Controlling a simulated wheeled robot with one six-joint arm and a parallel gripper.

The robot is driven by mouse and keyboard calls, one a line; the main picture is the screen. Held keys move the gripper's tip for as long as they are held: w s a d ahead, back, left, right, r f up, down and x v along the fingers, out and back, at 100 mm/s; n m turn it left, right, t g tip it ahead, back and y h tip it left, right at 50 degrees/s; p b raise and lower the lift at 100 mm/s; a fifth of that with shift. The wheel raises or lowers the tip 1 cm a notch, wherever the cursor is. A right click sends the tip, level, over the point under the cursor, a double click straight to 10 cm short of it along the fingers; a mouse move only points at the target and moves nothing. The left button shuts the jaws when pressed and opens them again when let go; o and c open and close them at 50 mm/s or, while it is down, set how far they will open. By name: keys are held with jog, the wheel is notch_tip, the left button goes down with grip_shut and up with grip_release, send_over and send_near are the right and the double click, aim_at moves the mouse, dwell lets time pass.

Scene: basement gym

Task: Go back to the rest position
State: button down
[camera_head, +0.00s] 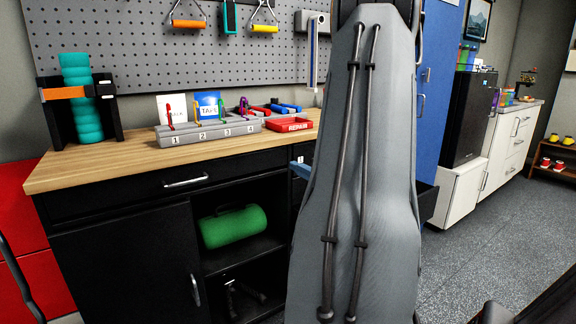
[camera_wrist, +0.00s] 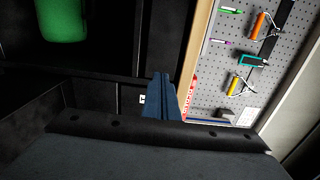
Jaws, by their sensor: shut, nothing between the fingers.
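My gripper (camera_wrist: 160,78) shows as blue fingers pressed together in the middle of the wrist view, with nothing between them. In the head view a small blue part of it (camera_head: 300,170) sticks out left of my grey arm, in front of the workbench (camera_head: 75,172) and just below its wooden top. My arm fills the middle of the head view and hides most of the gripper and part of the bench front. In the wrist view the gripper is near the dark cabinet front and the bench edge, touching nothing that I can make out.
On the bench stand a numbered grey rack (camera_head: 205,131), a red REPAIR tray (camera_head: 290,125) and a teal foam roller (camera_head: 84,100) in a holder. Grey floor (camera_head: 500,240) is free at the right.

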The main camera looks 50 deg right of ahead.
jog(key=v, duration=0.6)
jog(key=shift+a, duration=0.1)
